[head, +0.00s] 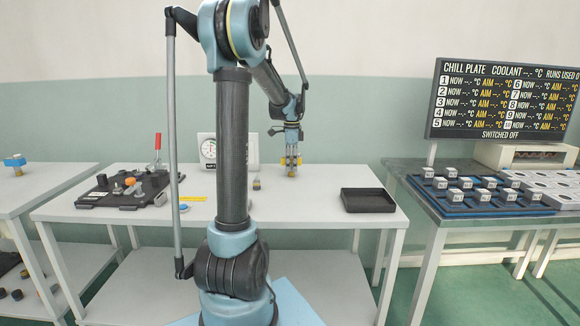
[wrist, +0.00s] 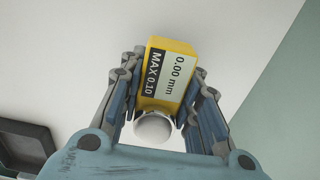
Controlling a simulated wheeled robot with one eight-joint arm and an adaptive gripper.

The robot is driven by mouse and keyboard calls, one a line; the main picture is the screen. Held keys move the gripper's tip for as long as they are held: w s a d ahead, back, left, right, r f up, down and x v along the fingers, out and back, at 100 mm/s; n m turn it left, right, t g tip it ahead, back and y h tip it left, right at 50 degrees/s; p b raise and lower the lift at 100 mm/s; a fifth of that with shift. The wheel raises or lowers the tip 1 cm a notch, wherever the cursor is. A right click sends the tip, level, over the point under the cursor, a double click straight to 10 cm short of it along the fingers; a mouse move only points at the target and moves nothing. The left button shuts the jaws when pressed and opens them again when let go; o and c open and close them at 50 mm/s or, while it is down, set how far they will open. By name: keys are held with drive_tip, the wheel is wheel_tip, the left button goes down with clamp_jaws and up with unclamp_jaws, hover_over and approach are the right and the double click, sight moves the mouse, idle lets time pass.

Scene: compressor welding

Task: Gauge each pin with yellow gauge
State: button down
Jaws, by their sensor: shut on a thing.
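The yellow gauge (wrist: 167,75) is between the fingers of my gripper (wrist: 160,95) in the wrist view. Its label reads 0.00 mm and MAX 0.10, and a pale round knob (wrist: 153,127) shows at its near end. In the head view my gripper (head: 291,158) points down over the back of the middle table, shut on the gauge (head: 291,168); I cannot tell whether the gauge touches the table. A dark fixture plate (head: 125,190) with a red-handled clamp (head: 158,150) lies at the table's left. A small brass and dark piece (head: 256,184) stands left of my gripper. Which parts are pins is too small to tell.
An empty-looking black tray (head: 367,200) lies right of my gripper. The right table (head: 440,205) carries a blue rack of blocks and a display board (head: 503,98) reading switched off. The table's front middle is clear.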

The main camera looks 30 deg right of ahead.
drive_tip(key=shift+r, duration=0.25)
drive_tip(key=shift+r, duration=2.35)
